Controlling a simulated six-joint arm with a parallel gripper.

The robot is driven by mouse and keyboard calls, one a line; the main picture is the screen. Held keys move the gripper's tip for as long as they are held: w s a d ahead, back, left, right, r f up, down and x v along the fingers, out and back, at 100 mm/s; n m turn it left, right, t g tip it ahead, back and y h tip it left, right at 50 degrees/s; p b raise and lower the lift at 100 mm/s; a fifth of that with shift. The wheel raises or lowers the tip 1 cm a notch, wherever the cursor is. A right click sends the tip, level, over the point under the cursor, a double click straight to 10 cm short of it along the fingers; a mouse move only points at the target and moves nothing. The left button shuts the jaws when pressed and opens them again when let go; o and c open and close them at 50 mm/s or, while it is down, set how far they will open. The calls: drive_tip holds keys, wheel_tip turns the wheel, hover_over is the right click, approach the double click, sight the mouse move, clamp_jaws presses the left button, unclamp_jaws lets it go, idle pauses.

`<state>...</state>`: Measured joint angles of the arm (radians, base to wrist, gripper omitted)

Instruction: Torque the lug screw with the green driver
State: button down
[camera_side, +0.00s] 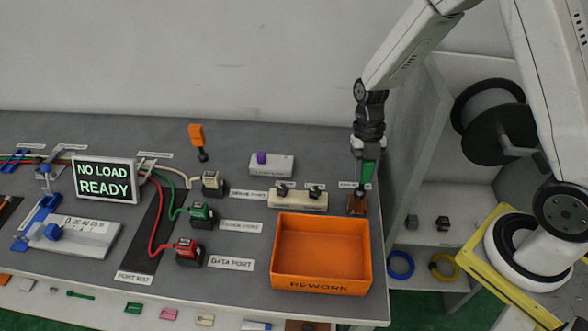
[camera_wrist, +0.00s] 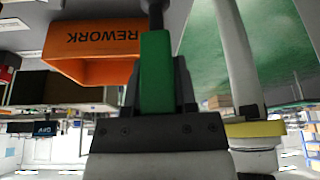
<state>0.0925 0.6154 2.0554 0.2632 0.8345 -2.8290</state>
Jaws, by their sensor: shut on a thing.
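The green driver (camera_side: 368,172) is upright in my gripper (camera_side: 362,162) at the right end of the bench. My gripper is shut around its green handle. In the wrist view the green handle (camera_wrist: 156,75) is between the two dark fingers, with a dark shaft beyond it. Below the driver in the side view is a small brown-orange block (camera_side: 357,206) by a label. The driver's tip appears at or just above this block; I cannot tell whether it touches. I cannot make out the lug screw.
An orange REWORK bin (camera_side: 321,285) stands just left and in front of the block. A pale fixture (camera_side: 297,201) with dark parts is left of it. An orange-handled tool (camera_side: 197,137) stands farther left. A screen (camera_side: 104,180) reads "NO LOAD READY". Shelves are at right.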

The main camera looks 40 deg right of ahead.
drive_tip(key=shift+n+h, duration=0.3)
drive_tip(key=shift+n, duration=0.5)
drive_tip(key=shift+f, duration=0.8)
idle(0.4)
drive_tip(key=m+y, duration=0.1)
drive_tip(key=m, duration=0.3)
drive_tip(key=shift+t, duration=0.3)
drive_tip(key=m+t+y, duration=0.1)
drive_tip(key=m, duration=0.2)
drive_tip(key=shift+w, duration=0.1)
drive_tip(key=m+t, duration=0.1)
drive_tip(key=m, duration=0.1)
drive_tip(key=m+t, duration=0.1)
drive_tip(key=m, duration=0.2)
drive_tip(key=m+t, duration=0.1)
drive_tip(key=m, duration=0.1)
drive_tip(key=shift+w+a+y, duration=0.1)
drive_tip(key=shift+w+y, duration=0.15)
drive_tip(key=shift+y, duration=0.05)
drive_tip(key=shift+r, duration=0.25)
drive_tip(key=shift+r, duration=0.55)
